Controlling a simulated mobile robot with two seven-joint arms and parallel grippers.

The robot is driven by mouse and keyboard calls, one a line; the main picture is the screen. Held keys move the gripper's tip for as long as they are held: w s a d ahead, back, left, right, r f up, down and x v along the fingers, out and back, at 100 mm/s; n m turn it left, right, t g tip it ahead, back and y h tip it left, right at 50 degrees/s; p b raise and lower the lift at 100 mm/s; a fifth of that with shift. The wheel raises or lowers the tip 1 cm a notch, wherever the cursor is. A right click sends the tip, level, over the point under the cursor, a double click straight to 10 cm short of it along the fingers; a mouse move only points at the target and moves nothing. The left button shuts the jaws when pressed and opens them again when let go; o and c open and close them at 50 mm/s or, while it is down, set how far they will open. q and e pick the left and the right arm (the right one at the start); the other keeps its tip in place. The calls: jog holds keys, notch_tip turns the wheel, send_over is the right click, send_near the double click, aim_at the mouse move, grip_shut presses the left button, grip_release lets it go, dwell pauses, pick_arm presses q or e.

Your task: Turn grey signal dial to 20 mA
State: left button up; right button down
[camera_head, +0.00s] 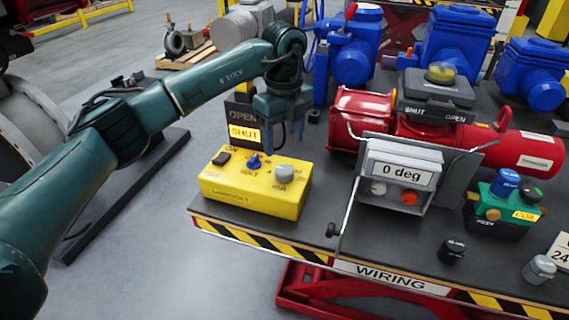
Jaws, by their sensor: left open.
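The grey signal dial (285,172) sits on the right part of the top of a yellow box (255,198), with the label "mA" beside it. A blue knob (254,161) and a black switch marked "ON" (221,158) are on the same box. My left gripper (287,140) points down above and just behind the grey dial, open, its fingers apart from the dial as far as I can tell. The dial's pointer setting is too small to read. My right gripper is not in view.
A grey display reading "0 deg" (400,176) stands right of the yellow box. A red actuator (440,140), blue valves (455,45) and a green box (500,212) fill the bench behind and right.

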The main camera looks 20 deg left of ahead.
aim_at(284, 169)
pick_arm(q)
notch_tip(284, 169, down, 6)
jog(key=shift+f+p, duration=0.2)
jog(key=shift+p, duration=0.15)
jog(key=shift+f, duration=0.75)
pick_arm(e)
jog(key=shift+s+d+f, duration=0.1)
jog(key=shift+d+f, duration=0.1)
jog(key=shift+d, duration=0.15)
pick_arm(q)
jog(key=shift+c, duration=0.2)
jog(key=c, duration=0.9)
jog(key=shift+c, duration=0.2)
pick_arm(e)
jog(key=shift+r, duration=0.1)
